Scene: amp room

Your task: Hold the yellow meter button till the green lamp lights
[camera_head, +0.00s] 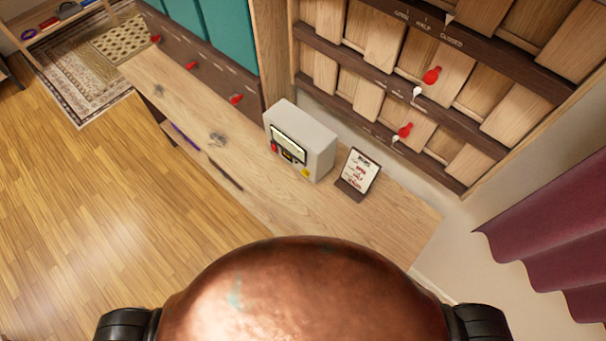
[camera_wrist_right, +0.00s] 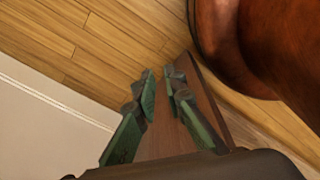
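The meter (camera_head: 316,146) is a pale grey box standing on the wooden bench in the head view. Its front carries a light display, a small yellow button (camera_head: 305,172) at the lower right and a red part (camera_head: 274,147) at the left. I cannot make out a lit green lamp on it. My right gripper (camera_wrist_right: 160,74) shows in the right wrist view with its two green fingers apart and nothing between them. It is over the floor beside a brown panel, and the meter is not in that view. My left gripper is in neither view.
A small sign (camera_head: 358,173) stands on the bench (camera_head: 384,225) right of the meter. Behind are wooden shutters with red knobs (camera_head: 431,76) and a dark rail with red levers (camera_head: 236,99). A maroon curtain (camera_head: 560,235) hangs at right. Open floor (camera_head: 90,220) lies left.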

